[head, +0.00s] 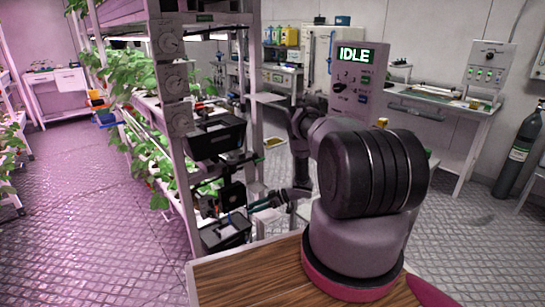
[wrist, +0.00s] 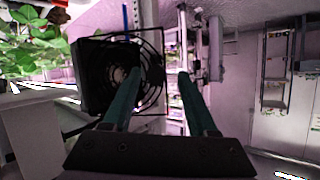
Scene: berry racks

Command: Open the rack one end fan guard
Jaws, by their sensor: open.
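The rack one end fan (head: 232,196) is a black square unit on the rack's end post, between two black trays. In the wrist view its dark housing (wrist: 93,78) fills the left, and the round wire fan guard (wrist: 152,48) shows in front of it. My gripper (head: 256,205) is beside the fan on its right. In the wrist view my gripper (wrist: 159,73) is open, with two green fingers. The left finger overlaps the guard; the guard's right edge appears between the fingers. I cannot tell whether they touch or whether the guard is ajar.
A black bin (head: 215,136) is above the fan and another black tray (head: 225,232) below it, close to my gripper. Leafy plants (head: 150,150) fill the rack shelves. A control box reading IDLE (head: 357,80) stands behind my arm. The left floor aisle (head: 95,190) is clear.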

